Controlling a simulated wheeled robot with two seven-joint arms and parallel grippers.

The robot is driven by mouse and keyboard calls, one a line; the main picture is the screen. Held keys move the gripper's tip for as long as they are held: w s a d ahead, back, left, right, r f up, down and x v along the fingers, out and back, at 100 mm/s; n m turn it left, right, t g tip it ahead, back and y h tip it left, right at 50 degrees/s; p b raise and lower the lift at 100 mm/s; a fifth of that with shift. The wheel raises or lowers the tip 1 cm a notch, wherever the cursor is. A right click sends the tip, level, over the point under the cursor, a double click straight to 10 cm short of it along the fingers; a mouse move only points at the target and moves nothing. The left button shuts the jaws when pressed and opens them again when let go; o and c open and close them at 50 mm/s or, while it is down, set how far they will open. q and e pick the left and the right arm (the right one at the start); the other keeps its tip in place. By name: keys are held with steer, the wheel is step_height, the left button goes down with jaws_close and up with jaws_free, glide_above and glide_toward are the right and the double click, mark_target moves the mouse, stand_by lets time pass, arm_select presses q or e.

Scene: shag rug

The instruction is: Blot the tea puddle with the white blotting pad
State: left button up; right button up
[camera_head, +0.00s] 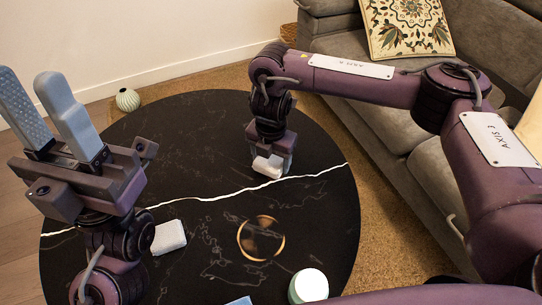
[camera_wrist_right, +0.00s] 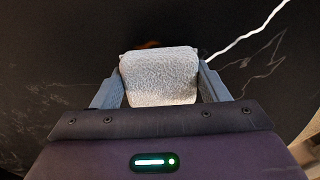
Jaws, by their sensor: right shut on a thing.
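My right gripper (camera_head: 272,165) is shut on a white pad (camera_head: 267,167), low over the far middle of the round black table. The right wrist view shows the pad (camera_wrist_right: 160,78) with its rough white surface between the two grey fingers. I cannot tell whether the pad touches the table. The tea puddle (camera_head: 261,239), a brownish glossy round patch, lies nearer to me, apart from the pad. A small brown patch (camera_wrist_right: 148,44) shows just beyond the pad in the wrist view. My left gripper (camera_head: 28,76) points up at the left, open and empty.
A second white block (camera_head: 168,237) lies on the black table (camera_head: 310,205), left of the puddle. A pale cylinder (camera_head: 308,286) and a bluish item (camera_head: 239,301) are at the near edge. A ribbed pale vase (camera_head: 127,99) stands beyond the table. A grey sofa (camera_head: 405,130) borders the right.

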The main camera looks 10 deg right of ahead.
steer(key=shift+f, duration=0.6)
stand_by(1.1)
